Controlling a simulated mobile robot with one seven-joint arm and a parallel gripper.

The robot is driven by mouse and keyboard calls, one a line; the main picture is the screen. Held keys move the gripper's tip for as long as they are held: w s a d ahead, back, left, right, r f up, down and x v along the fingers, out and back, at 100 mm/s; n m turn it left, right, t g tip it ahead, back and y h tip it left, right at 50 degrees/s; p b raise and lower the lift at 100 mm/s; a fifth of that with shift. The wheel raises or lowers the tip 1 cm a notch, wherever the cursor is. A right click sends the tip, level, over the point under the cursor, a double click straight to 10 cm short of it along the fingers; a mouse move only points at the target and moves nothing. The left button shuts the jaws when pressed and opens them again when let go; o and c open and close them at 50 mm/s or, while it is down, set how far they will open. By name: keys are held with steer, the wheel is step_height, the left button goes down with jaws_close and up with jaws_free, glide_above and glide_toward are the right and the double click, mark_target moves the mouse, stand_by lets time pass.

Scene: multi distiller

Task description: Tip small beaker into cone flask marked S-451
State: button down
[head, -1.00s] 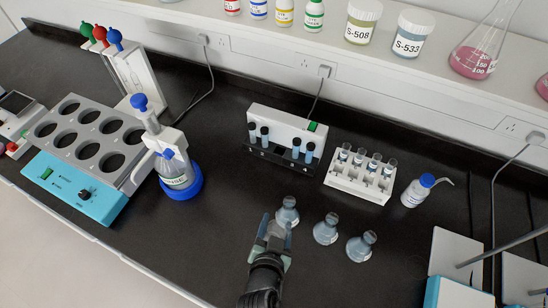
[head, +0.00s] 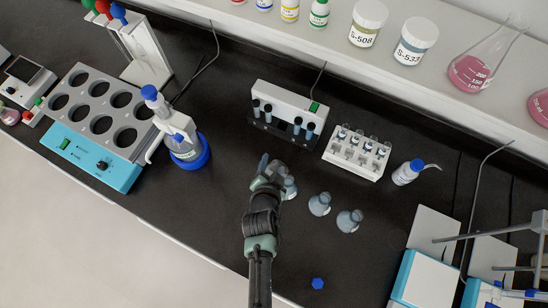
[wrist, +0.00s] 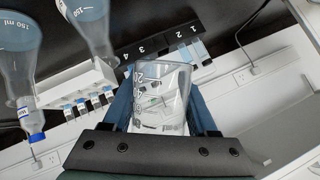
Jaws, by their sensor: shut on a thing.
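My gripper (head: 266,172) is over the bench, at the left of a row of cone flasks in the head view. In the wrist view it is shut on a clear small beaker (wrist: 160,95) with white graduations; any contents are hard to make out. I cannot read S-451 on any.
A black-fronted tube holder (head: 283,120) and a white vial rack (head: 356,152) stand behind the flasks. A wash bottle (head: 407,172) is to the right, a blue-based bottle (head: 190,152) to the left. A blue cap (head: 317,284) lies near the front edge.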

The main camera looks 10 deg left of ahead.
steer(key=shift+s+a+m+p, duration=0.1)
steer(key=shift+s+m+p, duration=0.2)
steer(key=shift+p, duration=0.35)
steer(key=f+y+b, duration=0.1)
steer(key=b, duration=0.2)
steer(key=f+m+g+y+b, duration=0.1)
steer(key=b, duration=0.2)
steer(key=f+m+y+b, duration=0.1)
steer(key=f+y+b, duration=0.1)
steer(key=b, duration=0.1)
steer(key=shift+a, duration=0.35)
steer(key=shift+g+b, duration=0.3)
steer(key=shift+b, duration=0.15)
steer(key=shift+m+y, duration=0.3)
steer(key=shift+y, duration=0.1)
steer(key=shift+r, duration=0.25)
steer(key=shift+y+b, duration=0.3)
